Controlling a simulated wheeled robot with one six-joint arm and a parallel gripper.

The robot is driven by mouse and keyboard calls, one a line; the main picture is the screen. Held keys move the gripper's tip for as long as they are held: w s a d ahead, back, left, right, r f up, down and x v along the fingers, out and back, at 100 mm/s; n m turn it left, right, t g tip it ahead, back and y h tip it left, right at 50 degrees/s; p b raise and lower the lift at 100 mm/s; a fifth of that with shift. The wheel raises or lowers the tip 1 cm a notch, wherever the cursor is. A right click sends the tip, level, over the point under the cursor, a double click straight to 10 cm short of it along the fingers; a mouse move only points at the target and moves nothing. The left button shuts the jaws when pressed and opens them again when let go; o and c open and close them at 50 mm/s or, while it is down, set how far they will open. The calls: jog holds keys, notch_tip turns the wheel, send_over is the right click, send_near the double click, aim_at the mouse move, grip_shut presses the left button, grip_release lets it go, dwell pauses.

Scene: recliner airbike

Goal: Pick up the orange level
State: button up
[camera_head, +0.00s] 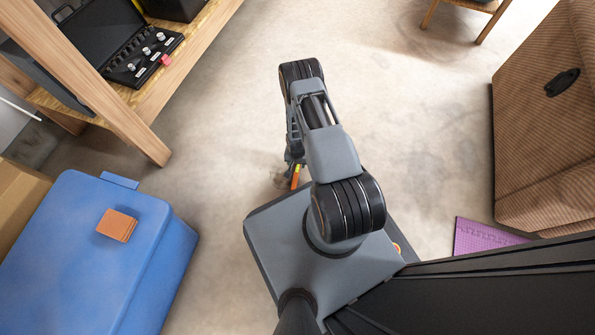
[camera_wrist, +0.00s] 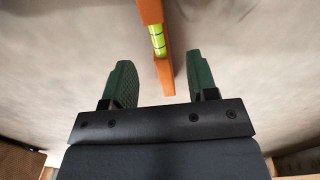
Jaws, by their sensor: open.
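The orange level (camera_wrist: 150,12) has a yellow-green bubble vial and runs down from the top edge of the wrist view. Its lower end lies between the two green fingers of my gripper (camera_wrist: 160,65) in the picture, with a gap on each side. My gripper is open and nothing is clamped in it. How far the level is from the fingers in depth, I cannot tell. In the head view a small piece of the orange level (camera_head: 295,178) shows beside my arm. The rest of it is hidden by my arm and base.
A blue box (camera_head: 75,255) with an orange block (camera_head: 117,225) on it stands at the left. A wooden shelf (camera_head: 150,115) holds an open black tool case (camera_head: 120,45). A brown corduroy recliner (camera_head: 545,120) and a purple mat (camera_head: 480,238) are at the right. The floor (camera_head: 225,125) between is mostly clear.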

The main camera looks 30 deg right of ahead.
aim_at(297, 167)
jog(key=shift+s+f+b, duration=0.15)
jog(key=shift+f+b, duration=1.5)
jog(key=shift+f, duration=1.25)
jog(key=shift+c, duration=0.2)
grip_shut()
